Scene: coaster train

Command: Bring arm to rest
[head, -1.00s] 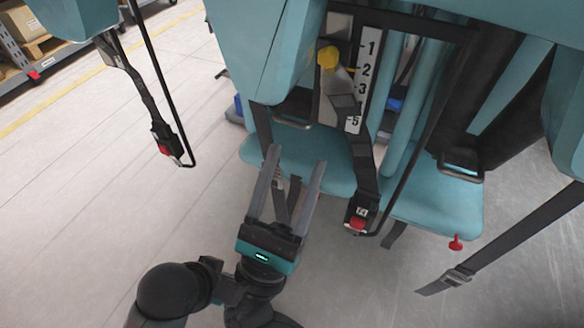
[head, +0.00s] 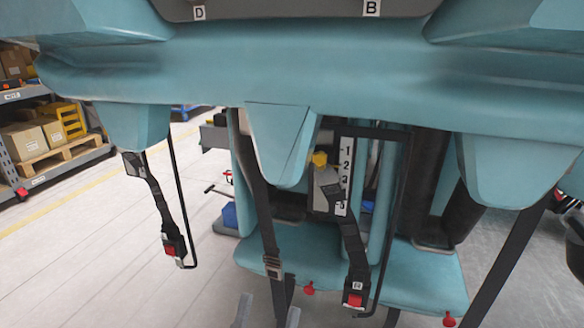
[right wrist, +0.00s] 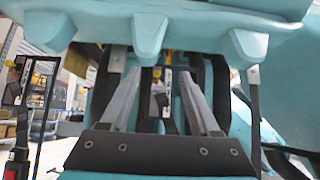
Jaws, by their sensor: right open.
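My right gripper (head: 268,314) shows only by its two grey fingertips at the bottom edge of the head view. They are apart with nothing held between them. In the right wrist view, both fingers of the gripper (right wrist: 157,80) point forward toward the teal coaster seats, and the space between them is empty. The rest of the right arm is out of the head view. A black belt strap (head: 265,210) hangs close behind the fingertips in the picture; I cannot tell whether they touch. My left gripper is in neither view.
Teal seats (head: 420,285) stand ahead under a wide teal restraint (head: 300,65). Black belts with red buckles hang at the left (head: 173,246) and middle (head: 354,294). A number strip (head: 344,175) stands behind. Shelving with boxes (head: 50,135) is far left. Pale floor (head: 110,270) is open at left.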

